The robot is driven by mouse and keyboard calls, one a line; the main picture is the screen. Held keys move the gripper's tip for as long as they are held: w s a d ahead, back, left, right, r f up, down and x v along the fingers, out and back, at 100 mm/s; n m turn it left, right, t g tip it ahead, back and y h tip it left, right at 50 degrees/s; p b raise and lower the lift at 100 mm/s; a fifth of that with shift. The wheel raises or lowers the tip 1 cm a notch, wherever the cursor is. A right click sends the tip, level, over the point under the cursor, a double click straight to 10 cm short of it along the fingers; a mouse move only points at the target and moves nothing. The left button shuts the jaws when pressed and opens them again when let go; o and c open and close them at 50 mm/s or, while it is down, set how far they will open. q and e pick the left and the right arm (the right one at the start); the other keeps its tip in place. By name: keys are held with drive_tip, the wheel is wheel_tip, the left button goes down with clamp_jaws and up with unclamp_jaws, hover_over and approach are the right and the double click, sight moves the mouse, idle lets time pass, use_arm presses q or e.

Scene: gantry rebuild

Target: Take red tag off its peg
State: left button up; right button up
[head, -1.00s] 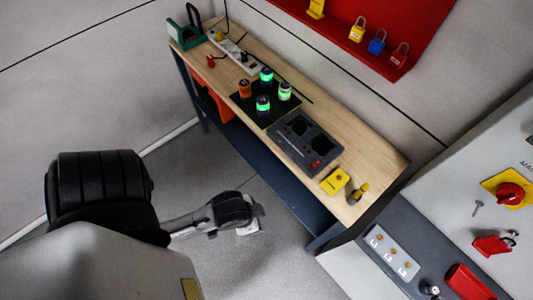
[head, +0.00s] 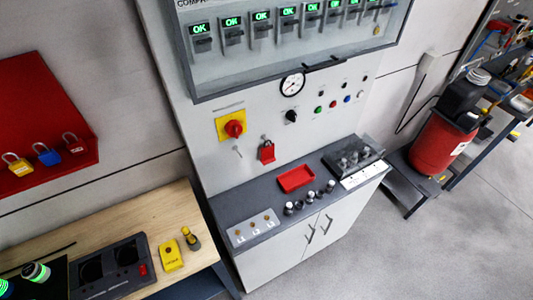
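A red tag (head: 267,153) hangs on the grey front panel of the cabinet, in the middle of the head view. A small dark fitting shows at its top, where it hangs; the peg itself is too small to make out clearly. The tag is below and right of a red rotary switch (head: 234,129) on a yellow plate. Neither of my grippers is in view.
Below the tag, a grey ledge (head: 236,206) carries a red tray (head: 296,178), several small knobs and a white plate with pegs. A wooden bench (head: 140,221) is at lower left. Padlocks hang on a red board (head: 40,105). Floor at lower right is clear.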

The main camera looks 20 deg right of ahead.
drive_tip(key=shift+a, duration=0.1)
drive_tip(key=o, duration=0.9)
